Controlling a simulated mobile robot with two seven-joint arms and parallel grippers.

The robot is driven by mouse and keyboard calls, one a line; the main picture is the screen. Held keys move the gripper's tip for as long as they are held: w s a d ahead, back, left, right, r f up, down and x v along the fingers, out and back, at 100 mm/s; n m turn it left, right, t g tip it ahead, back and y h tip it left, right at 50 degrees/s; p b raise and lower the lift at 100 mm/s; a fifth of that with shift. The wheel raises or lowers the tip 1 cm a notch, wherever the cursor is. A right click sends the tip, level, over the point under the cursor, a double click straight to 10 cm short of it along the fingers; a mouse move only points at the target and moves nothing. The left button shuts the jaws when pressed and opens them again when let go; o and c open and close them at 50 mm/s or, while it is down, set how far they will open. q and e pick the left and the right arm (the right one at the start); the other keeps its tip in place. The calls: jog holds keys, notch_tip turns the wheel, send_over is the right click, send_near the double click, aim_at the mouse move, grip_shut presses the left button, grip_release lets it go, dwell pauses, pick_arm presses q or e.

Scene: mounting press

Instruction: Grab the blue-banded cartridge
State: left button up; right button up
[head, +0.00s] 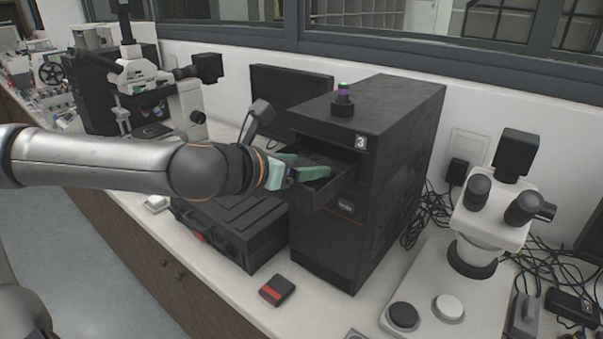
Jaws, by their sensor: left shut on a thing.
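My left gripper (303,168), with green fingers, reaches from the left into the open drawer (322,195) of the black press marked 3 (389,150). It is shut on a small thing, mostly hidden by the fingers. A bit of blue shows between them, on what looks like the blue-banded cartridge (292,174). I cannot tell whether it touches the drawer floor. My right gripper is out of view.
A small dark piece with purple and green bands (343,93) stands on the press. A black case (235,225) lies left of it. A red-and-black block (277,290) lies in front. A white microscope (490,215) stands at right, with loose cables nearby.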

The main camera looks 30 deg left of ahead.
pick_arm(q)
jog(key=c, duration=0.7)
jog(key=shift+o, duration=0.2)
jog(key=shift+r, duration=0.1)
